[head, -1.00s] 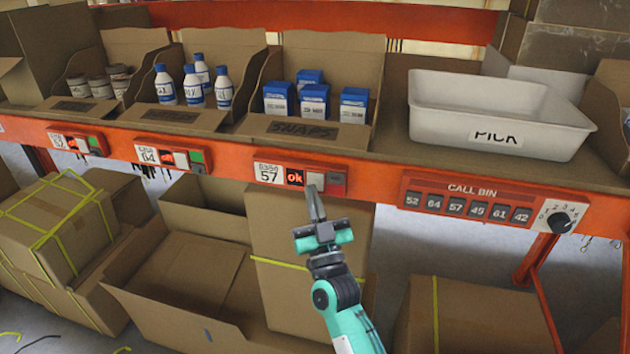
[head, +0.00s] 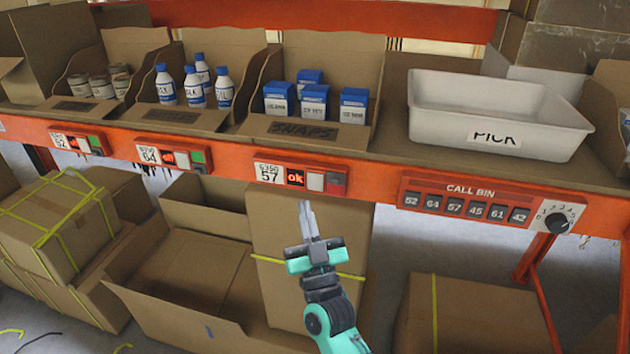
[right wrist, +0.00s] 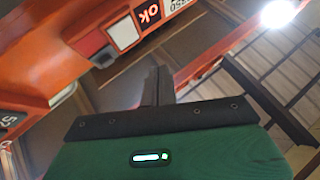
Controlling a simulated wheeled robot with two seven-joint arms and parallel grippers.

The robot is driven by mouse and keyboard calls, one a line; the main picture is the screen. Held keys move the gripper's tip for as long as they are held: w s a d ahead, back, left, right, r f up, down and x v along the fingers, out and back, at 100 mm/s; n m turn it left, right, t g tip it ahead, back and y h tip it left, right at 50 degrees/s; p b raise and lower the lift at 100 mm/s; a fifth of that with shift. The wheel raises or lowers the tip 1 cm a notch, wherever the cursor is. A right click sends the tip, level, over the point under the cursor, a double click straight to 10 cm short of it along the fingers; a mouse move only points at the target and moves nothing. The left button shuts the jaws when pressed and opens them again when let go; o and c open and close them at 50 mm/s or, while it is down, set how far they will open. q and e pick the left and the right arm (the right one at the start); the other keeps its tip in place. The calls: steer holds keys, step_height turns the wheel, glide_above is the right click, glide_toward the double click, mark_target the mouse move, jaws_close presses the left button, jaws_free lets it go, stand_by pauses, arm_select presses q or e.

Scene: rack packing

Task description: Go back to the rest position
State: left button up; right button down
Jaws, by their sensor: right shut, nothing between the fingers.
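My right gripper (head: 307,215) is shut and empty, pointing up below the orange shelf beam, in front of a tall cardboard box. My left gripper is not in view.
The orange shelf beam (head: 225,158) spans the view above the gripper. On the shelf stand cardboard bins with cans, bottles and blue boxes (head: 315,102), and a white PICK tote (head: 440,120). A call-bin panel (head: 490,203) is at right. Cardboard boxes (head: 55,225) fill the space below.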

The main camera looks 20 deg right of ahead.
stand_by(0.7)
steer(key=w+a+f+n+g+y, duration=0.1)
steer(key=a+f+g+y, duration=0.15)
steer(key=f, duration=1.05)
steer(key=w+a+f+n+g+y, duration=0.15)
steer(key=f+g, duration=0.25)
steer(key=f, duration=1)
steer(key=s+d+f+g, duration=0.1)
steer(key=s+f+g, duration=0.25)
steer(key=f, duration=0.85)
steer(key=s+f+g, duration=0.3)
steer(key=s+f, duration=0.2)
steer(key=f, duration=0.7)
steer(key=s+d+f+g+h+b, duration=0.1)
steer(key=s+d+f+g, duration=0.2)
steer(key=s+f, duration=0.6)
steer(key=s+d+f+g, duration=0.2)
steer(key=s+f, duration=0.7)
steer(key=s+d+f+g, duration=0.2)
steer(key=s+f, duration=0.1)
steer(key=s, duration=0.4)
steer(key=s+d+f+g+h, duration=0.1)
steer(key=s+d+f+g, duration=0.1)
steer(key=s, duration=0.6)
steer(key=s+d+f+g, duration=0.2)
steer(key=s+d+f, duration=0.2)
steer(key=s, duration=0.4)
steer(key=shift+s+d+f+h+b, duration=0.15)
steer(key=shift+d+f+h+b, duration=0.15)
steer(key=shift+f, duration=0.25)
